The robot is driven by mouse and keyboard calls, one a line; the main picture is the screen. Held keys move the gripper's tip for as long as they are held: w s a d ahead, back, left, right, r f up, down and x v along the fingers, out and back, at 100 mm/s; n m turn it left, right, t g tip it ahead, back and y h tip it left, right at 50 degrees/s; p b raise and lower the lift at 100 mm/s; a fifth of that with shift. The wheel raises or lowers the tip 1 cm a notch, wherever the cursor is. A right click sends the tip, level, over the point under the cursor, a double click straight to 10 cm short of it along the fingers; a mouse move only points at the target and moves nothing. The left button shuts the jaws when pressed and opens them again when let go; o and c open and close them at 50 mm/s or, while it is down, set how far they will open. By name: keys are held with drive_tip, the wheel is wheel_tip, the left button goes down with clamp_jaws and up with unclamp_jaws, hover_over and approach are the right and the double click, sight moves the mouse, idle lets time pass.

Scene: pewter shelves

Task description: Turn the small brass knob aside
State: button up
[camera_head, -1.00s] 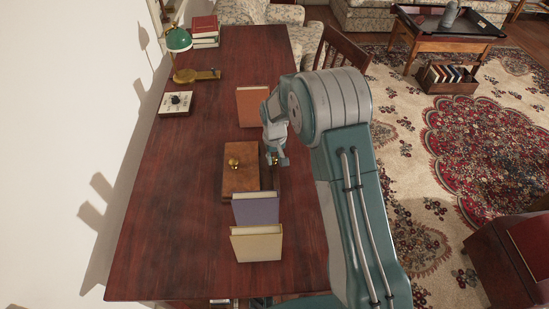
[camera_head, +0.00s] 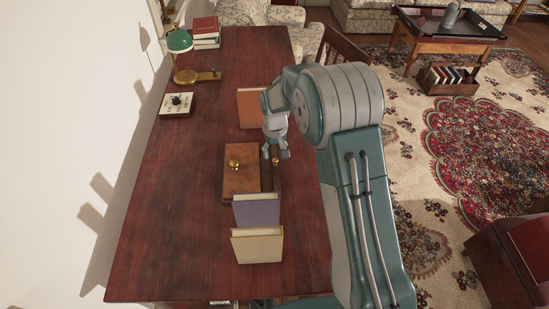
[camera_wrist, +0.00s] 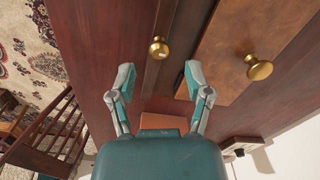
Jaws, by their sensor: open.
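The small brass knob (camera_wrist: 158,48) sits on a narrow dark wooden strip (camera_wrist: 153,72) beside the box in the wrist view. A larger brass knob (camera_wrist: 259,68) stands on the brown wooden box (camera_wrist: 225,62); it also shows in the head view (camera_head: 234,163). My gripper (camera_wrist: 158,80) is open and empty. Its fingertips lie either side of the small knob's line in the wrist view, with the knob beyond them and apparently untouched. In the head view my gripper (camera_head: 275,153) is at the box's right edge, close to the small knob (camera_head: 275,161).
A purple book (camera_head: 257,211) and a cream book (camera_head: 257,246) stand at the box's near end, an orange book (camera_head: 250,108) at its far end. A green lamp (camera_head: 178,42) and a dial box (camera_head: 178,105) are farther left. The left desk top (camera_head: 170,220) is clear.

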wheel_tip(320, 180, up, 8)
idle(0.6)
wheel_tip(320, 180, up, 8)
drive_tip(key=t, duration=0.1)
hover_over(275, 159)
drive_tip(key=s+d, duration=0.3)
drive_tip(key=s, duration=0.1)
drive_tip(key=s+d+r+m+t, duration=0.1)
drive_tip(key=s+d+r, duration=0.1)
drive_tip(key=s+r, duration=0.2)
drive_tip(key=s+d+r+t, duration=0.1)
drive_tip(key=s+d+r, duration=0.1)
drive_tip(key=s+r, duration=0.15)
drive_tip(key=s+d+r+m+t, duration=0.1)
drive_tip(key=s+d, duration=0.1)
drive_tip(key=s, duration=0.7)
drive_tip(key=s+d+r+m+t, duration=0.1)
drive_tip(key=s+d, duration=0.1)
drive_tip(key=s, duration=0.8)
drive_tip(key=shift+s+d+t, duration=0.2)
drive_tip(key=shift+s+t, duration=0.05)
drive_tip(key=shift+t, duration=0.05)
